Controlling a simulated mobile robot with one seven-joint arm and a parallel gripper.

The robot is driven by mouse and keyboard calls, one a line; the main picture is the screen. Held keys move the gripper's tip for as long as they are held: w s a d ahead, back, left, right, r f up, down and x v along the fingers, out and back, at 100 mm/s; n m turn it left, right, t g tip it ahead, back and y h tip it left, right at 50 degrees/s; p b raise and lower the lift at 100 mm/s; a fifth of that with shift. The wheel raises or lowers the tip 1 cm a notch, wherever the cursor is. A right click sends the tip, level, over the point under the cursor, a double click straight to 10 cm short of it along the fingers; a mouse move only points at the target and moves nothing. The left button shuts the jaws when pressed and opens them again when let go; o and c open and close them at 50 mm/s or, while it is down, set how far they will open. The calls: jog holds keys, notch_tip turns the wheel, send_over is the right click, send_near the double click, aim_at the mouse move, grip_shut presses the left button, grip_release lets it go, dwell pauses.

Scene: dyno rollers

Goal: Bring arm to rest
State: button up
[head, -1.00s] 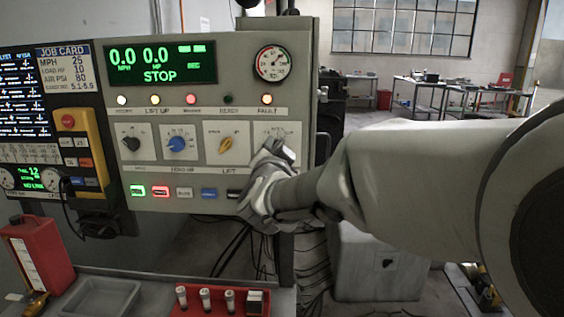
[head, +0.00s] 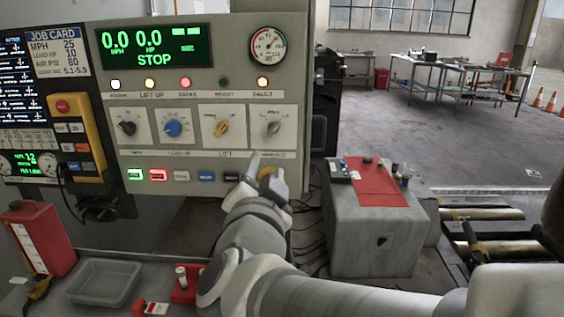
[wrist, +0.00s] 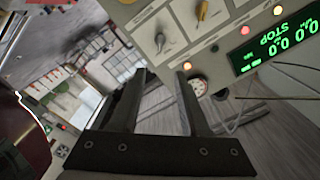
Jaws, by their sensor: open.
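My arm (head: 255,240) reaches up from the bottom right in the head view. My gripper (head: 266,168) is just in front of the lower right part of the grey control panel (head: 292,60), below the grey knob (head: 272,126). In the wrist view my gripper (wrist: 160,74) has its two dark fingers apart with nothing between them. The wrist view shows the panel tilted at the upper right, with the grey knob (wrist: 160,40) and the yellow knob (wrist: 202,10) beyond the fingers. I cannot tell whether the gripper touches the panel.
A grey box with a red top (head: 372,190) stands right of the gripper. Metal rollers (head: 480,213) lie farther right. A red bottle (head: 40,238), a grey tray (head: 102,282) and a red holder (head: 186,285) sit at the lower left.

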dwell(0.3)
jog(key=s+d+f+n+g+p, duration=0.1)
jog(key=s+d+n+g+p, duration=0.7)
jog(key=s+d, duration=0.7)
jog(key=d+g+p, duration=0.2)
jog(key=g, duration=0.2)
jog(key=shift+f+n+y+p, duration=0.3)
jog(key=shift+f+p, duration=0.05)
jog(key=shift+p, duration=0.05)
jog(key=shift+d, duration=0.15)
